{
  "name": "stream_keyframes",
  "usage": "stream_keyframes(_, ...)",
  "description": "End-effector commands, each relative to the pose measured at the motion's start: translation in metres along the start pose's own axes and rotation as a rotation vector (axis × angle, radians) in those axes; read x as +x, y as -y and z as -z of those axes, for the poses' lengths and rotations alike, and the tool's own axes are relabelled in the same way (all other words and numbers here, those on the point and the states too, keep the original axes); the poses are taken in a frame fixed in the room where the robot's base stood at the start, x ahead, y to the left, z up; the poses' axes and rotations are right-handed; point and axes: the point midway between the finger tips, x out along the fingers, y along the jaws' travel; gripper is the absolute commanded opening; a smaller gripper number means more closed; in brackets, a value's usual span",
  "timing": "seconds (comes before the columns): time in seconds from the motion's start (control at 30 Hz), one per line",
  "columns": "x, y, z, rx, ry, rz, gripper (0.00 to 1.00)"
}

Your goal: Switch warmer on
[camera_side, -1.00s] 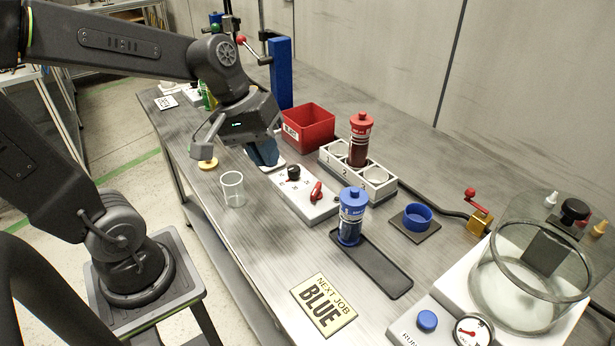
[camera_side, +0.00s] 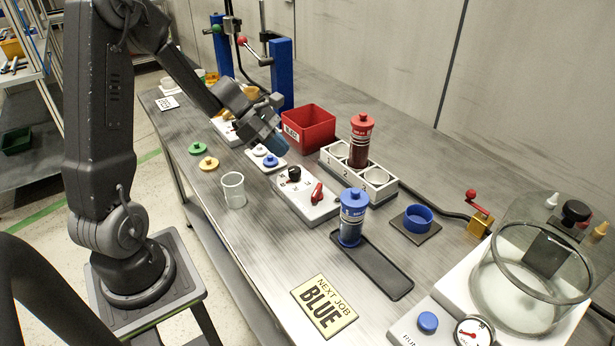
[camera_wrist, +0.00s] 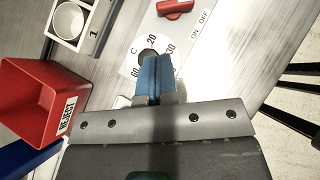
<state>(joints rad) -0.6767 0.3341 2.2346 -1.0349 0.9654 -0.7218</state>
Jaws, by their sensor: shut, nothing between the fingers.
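The warmer is a flat white panel (camera_side: 318,206) on the bench with a black dial (camera_side: 294,173) and a red switch (camera_side: 317,193). In the wrist view the red switch (camera_wrist: 175,9) lies at the top, beside a label reading ON OFF; the black dial (camera_wrist: 149,57) is ringed by temperature numbers and partly hidden behind my fingertips. My gripper (camera_side: 279,147) is shut and empty, above the bench behind and left of the warmer. Its blue fingers (camera_wrist: 152,80) point toward the dial end of the panel. It does not touch the switch.
A red reject bin (camera_side: 309,129) and a numbered rack (camera_side: 374,184) holding a red-capped bottle (camera_side: 360,140) stand behind the warmer. A blue bottle (camera_side: 352,215) stands on a black tray to its right. A clear beaker (camera_side: 233,190) stands left of it.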

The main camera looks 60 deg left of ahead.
Motion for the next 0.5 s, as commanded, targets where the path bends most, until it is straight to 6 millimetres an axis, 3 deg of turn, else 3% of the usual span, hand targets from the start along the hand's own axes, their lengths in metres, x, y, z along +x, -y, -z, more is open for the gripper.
stream_keyframes(0.27,0.003,0.001,-0.001,0.004,-0.001,0.003,0.00)
stream_keyframes(0.5,0.037,0.002,-0.001,0.004,-0.001,0.009,0.00)
